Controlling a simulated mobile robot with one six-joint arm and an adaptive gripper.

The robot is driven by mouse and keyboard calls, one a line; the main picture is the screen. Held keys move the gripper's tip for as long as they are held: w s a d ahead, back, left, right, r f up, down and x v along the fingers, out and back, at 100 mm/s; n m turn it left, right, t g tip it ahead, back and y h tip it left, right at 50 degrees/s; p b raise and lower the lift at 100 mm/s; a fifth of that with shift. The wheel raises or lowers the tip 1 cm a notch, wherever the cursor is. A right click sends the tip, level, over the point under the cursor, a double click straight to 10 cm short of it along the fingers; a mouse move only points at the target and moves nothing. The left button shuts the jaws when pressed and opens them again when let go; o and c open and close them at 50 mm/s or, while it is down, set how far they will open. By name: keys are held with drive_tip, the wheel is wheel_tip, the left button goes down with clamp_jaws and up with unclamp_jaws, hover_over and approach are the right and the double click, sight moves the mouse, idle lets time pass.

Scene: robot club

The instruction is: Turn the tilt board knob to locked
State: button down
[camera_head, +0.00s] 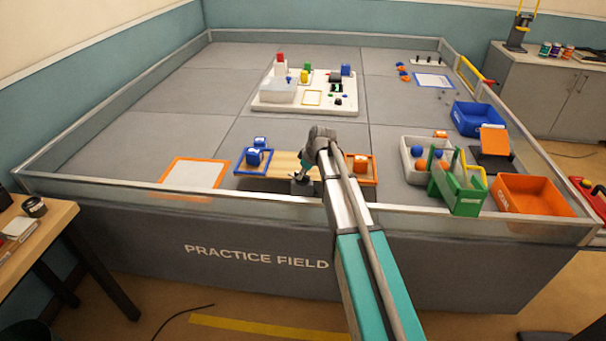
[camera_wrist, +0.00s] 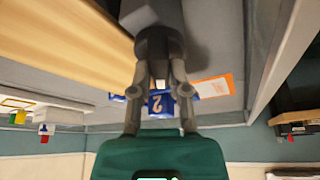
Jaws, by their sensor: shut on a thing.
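The tilt board (camera_head: 283,161) is a pale wooden plank near the front wall of the field, with a blue tray at its left end and an orange tray at its right. It looks roughly level. My gripper (camera_head: 302,183) is low at the plank's front middle, largely covered by my wrist in the head view. In the wrist view the plank (camera_wrist: 60,35) shows at upper left, and my gripper (camera_wrist: 158,65) is shut on a dark grey part, seemingly the knob (camera_wrist: 158,42). The knob's marking and its setting cannot be read.
The clear field wall (camera_head: 120,190) runs close in front. A green crate (camera_head: 458,185) and an orange bin (camera_head: 535,196) stand to the right.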

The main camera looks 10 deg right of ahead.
drive_tip(key=shift+m, duration=0.4)
drive_tip(key=m+h, duration=0.1)
drive_tip(key=m, duration=0.1)
drive_tip(key=m+t+h, duration=0.1)
drive_tip(key=m, duration=0.2)
drive_tip(key=shift+a, duration=0.1)
drive_tip(key=m+h, duration=0.1)
drive_tip(key=m, duration=0.2)
drive_tip(key=m+h, duration=0.1)
drive_tip(key=m, duration=0.2)
drive_tip(key=shift+m+h, duration=0.3)
drive_tip(key=c, duration=0.6)
unclamp_jaws()
